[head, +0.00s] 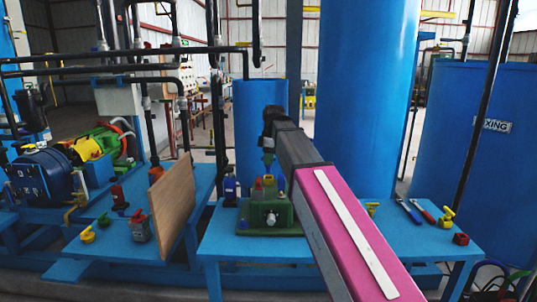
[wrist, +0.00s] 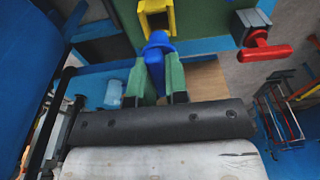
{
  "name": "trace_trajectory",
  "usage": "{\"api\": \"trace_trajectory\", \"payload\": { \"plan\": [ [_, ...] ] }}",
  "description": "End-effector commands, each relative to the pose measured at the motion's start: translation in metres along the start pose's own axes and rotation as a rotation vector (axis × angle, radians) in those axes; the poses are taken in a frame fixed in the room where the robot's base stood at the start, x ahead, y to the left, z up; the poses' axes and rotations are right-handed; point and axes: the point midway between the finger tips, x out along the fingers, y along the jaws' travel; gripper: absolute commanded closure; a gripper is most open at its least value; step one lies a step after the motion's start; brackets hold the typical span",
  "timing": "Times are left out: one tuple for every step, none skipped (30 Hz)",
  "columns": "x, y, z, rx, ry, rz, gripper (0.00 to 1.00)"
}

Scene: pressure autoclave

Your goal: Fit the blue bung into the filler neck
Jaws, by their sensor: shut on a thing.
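The blue bung (wrist: 157,48) is held between the green fingers of my gripper (wrist: 158,80) in the wrist view, its rounded blue end showing past the fingertips. A yellow square collar with a dark opening (wrist: 156,18), which looks like the filler neck, is just beyond the bung. I cannot tell whether the bung touches it. In the head view my gripper (head: 268,160) points down above the green machine (head: 283,217) on the blue table. The bung is too small to make out surely there.
A red-handled valve (wrist: 266,50) is right of the collar in the wrist view. In the head view a brown board (head: 172,205) stands left of the machine. Tools (head: 410,212) and a yellow-handled valve (head: 446,216) lie at the right of the blue table (head: 225,245).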

Motion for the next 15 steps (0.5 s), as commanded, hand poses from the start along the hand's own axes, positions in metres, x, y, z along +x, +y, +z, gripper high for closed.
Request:
{"api": "trace_trajectory", "payload": {
  "plan": [
    [0.0031,-0.0004,0.0005,0.000,0.000,0.000,1.00],
    [0.0044,-0.0003,0.0006,0.000,0.000,0.000,1.00],
    [0.0058,-0.0002,0.0008,0.000,0.000,0.001,1.00],
    [0.0066,-0.0001,0.0009,0.000,0.000,0.001,1.00],
    [0.0073,-0.0001,0.0009,0.000,0.000,0.001,1.00],
    [0.0078,0.0000,0.0009,0.000,0.000,0.001,1.00],
    [0.0080,0.0001,0.0010,0.000,0.000,0.001,1.00],
    [0.0081,0.0001,0.0010,0.000,0.000,0.001,1.00],
    [0.0081,0.0001,0.0010,0.000,0.000,0.001,1.00],
    [0.0081,0.0002,0.0010,0.000,0.000,0.001,1.00],
    [0.0080,0.0001,0.0010,0.000,0.000,0.001,1.00],
    [0.0080,0.0001,0.0010,0.000,0.000,0.001,1.00],
    [0.0080,0.0001,0.0010,0.000,0.000,0.001,1.00],
    [0.0080,0.0001,0.0010,0.000,0.000,0.001,1.00],
    [0.0079,0.0001,0.0009,0.000,0.000,0.001,1.00]
  ]
}}
